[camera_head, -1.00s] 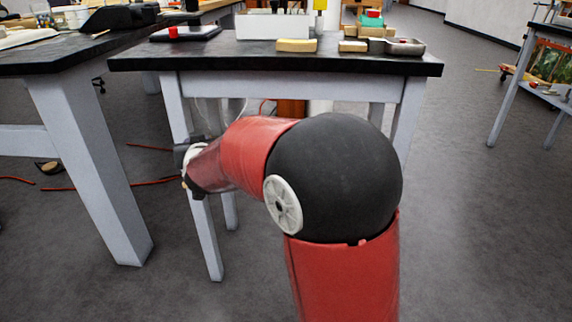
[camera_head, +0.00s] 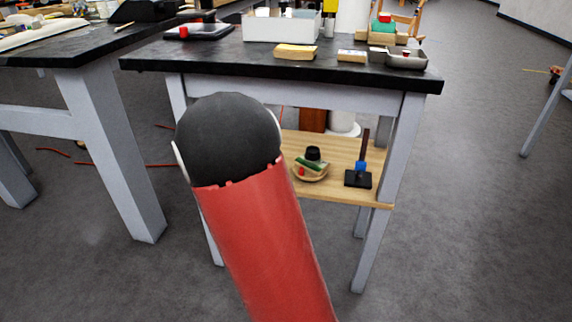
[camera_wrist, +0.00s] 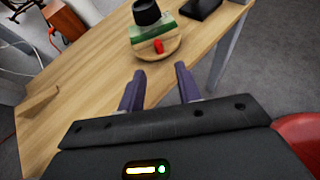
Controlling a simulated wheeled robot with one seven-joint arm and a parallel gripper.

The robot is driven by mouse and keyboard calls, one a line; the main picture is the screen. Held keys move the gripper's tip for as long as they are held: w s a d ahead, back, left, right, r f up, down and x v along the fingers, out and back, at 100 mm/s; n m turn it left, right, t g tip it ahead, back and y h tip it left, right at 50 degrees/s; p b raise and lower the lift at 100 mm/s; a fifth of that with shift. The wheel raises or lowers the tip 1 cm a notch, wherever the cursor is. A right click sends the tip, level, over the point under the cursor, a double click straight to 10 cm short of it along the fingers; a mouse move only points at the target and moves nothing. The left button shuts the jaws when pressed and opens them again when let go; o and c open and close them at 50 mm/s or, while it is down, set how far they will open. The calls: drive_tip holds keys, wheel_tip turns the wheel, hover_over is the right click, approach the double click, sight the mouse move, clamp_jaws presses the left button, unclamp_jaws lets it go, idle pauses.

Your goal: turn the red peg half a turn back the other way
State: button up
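A small red peg (camera_wrist: 158,46) is at the near side of a round wooden disc (camera_wrist: 172,48) in the wrist view. A green block (camera_wrist: 150,30) and a black cup-shaped thing (camera_wrist: 146,12) are also on the disc. In the head view, the disc (camera_head: 311,177) with a red spot, likely the peg (camera_head: 301,171), sits on the lower shelf (camera_head: 340,192). My gripper (camera_wrist: 160,69) is open, its two dark fingers apart and empty, with the peg ahead of them and not between them. In the head view, my gripper is out of sight.
A black stand with an upright post (camera_head: 361,165) is on the shelf right of the disc. The dark tabletop (camera_head: 230,60) hangs above the shelf, and a pale table leg (camera_head: 385,210) stands at its right. Bare shelf wood (camera_wrist: 90,80) lies left of my gripper.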

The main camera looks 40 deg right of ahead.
sight(301, 169)
drive_tip(key=shift+h, duration=0.4)
drive_tip(key=x, duration=0.5)
drive_tip(key=r+x, duration=0.1)
drive_tip(key=x, duration=0.2)
drive_tip(key=shift+w+d+b, duration=0.1)
drive_tip(key=shift+d+b, duration=0.05)
drive_tip(key=shift+b, duration=0.2)
drive_tip(key=shift+c, duration=0.4)
clamp_jaws()
